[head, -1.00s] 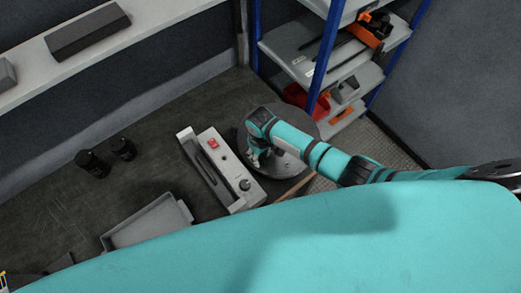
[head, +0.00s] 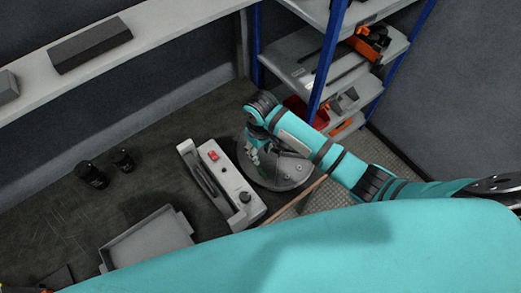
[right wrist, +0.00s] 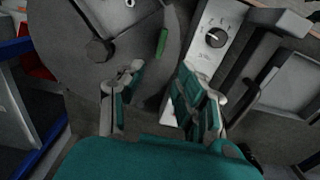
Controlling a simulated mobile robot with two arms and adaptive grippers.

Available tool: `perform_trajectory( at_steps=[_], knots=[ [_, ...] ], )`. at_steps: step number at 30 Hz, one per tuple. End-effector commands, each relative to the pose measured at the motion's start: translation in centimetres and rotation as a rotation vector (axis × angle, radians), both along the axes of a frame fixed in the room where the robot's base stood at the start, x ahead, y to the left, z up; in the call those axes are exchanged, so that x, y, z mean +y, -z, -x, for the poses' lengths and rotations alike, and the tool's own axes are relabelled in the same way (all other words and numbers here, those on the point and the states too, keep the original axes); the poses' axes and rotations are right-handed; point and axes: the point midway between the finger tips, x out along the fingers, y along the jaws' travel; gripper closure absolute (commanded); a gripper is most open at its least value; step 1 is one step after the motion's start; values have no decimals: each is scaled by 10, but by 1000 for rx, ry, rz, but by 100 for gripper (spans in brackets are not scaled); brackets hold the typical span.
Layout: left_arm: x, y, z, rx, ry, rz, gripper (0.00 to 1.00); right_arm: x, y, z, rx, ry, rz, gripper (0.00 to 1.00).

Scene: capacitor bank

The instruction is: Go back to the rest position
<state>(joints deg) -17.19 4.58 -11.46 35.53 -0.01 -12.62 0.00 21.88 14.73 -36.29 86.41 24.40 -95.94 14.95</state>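My right gripper (head: 254,146) is above the edge of a round grey metal disc (head: 290,174), beside a grey control box (head: 230,181). In the right wrist view my right gripper (right wrist: 160,92) has its fingers spread, with nothing visible between them. The box has a red switch (head: 213,155) and a black knob (head: 245,197); the knob also shows in the right wrist view (right wrist: 215,37). A small green piece (right wrist: 162,42) shows past the fingers at the disc's edge.
A grey tray (head: 146,239) and two black cylinders (head: 91,174) stand on the dark bench to the left. A long white shelf (head: 163,43) runs along the wall. A blue-framed rack (head: 328,60) with several trays stands behind my right arm.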

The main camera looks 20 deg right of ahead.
Motion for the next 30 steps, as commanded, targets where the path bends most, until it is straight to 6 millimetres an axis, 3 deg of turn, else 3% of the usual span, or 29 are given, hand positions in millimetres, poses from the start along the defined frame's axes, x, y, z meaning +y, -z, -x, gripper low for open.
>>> perform_trajectory(
  at_steps=[10,13,17,20,24,30],
  knots=[
    [0,0,0,0,0,0,51,0,0,0,-1,-1,-1,65],
    [0,0,0,0,0,0,51,5,2,9,-5,-7,-16,65],
    [0,0,0,0,0,0,51,17,3,40,-37,-19,-77,65],
    [-1,0,-1,-1,0,0,51,19,-4,74,-86,-10,-130,65],
    [-1,0,-2,-2,0,0,51,4,-21,113,-162,31,-156,65],
    [-1,0,0,0,0,1,51,-23,-42,149,-227,84,-135,65]
  ],
)
